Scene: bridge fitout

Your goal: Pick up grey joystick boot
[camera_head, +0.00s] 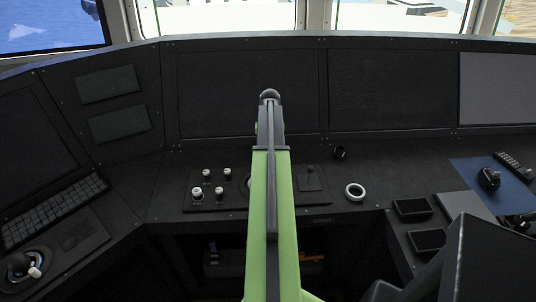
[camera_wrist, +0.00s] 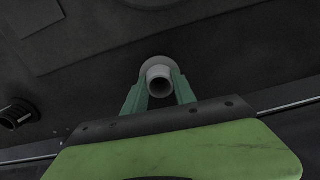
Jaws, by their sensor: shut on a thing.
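The grey joystick boot (camera_wrist: 158,68) is a light grey, ring-like piece with a dark round opening, in the upper middle of the wrist view. My gripper (camera_wrist: 158,85) has its two green fingers on either side of it and is shut on it. A dark surface lies behind the boot; I cannot tell whether the boot touches it. In the head view my green arm reaches forward over the console, and the gripper and boot are hidden behind it.
A white ring (camera_head: 355,192) and a small black cylinder (camera_head: 340,153) are right of my arm on the console. A panel with several white knobs (camera_head: 206,190) is left. Black trays (camera_head: 411,209) and a blue mat (camera_head: 475,170) are at the right.

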